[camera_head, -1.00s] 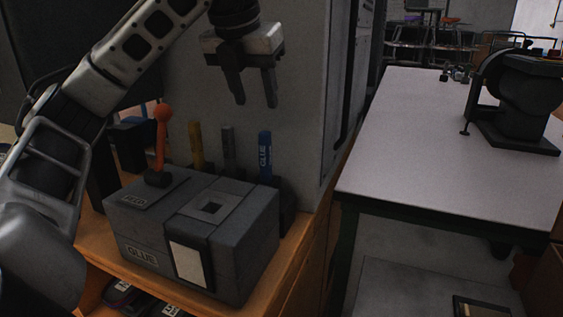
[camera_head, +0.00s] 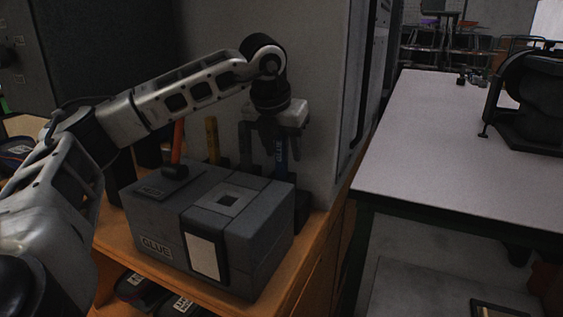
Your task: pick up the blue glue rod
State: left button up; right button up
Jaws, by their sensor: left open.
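The blue glue rod (camera_head: 281,155) stands upright behind the grey glue box, at the right end of a row of rods. Its lettering partly shows; its top is hidden by my left gripper. My left gripper (camera_head: 264,160) points down at the rod, its fingers open. One finger shows left of the rod and the other close to its right side. I cannot tell whether either finger touches it. My right gripper is not in view.
The grey glue box (camera_head: 272,225) with an orange-red lever (camera_head: 178,142) stands in front on the wooden bench (camera_head: 118,238). A yellow rod (camera_head: 212,138) is left of the blue one. A grey wall is close behind. A white table (camera_head: 440,170) with a dark machine (camera_head: 525,100) is at right.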

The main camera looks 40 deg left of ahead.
pick_arm(q)
jog(key=shift+w+f, duration=0.1)
jog(key=shift+f, duration=0.2)
grip_shut()
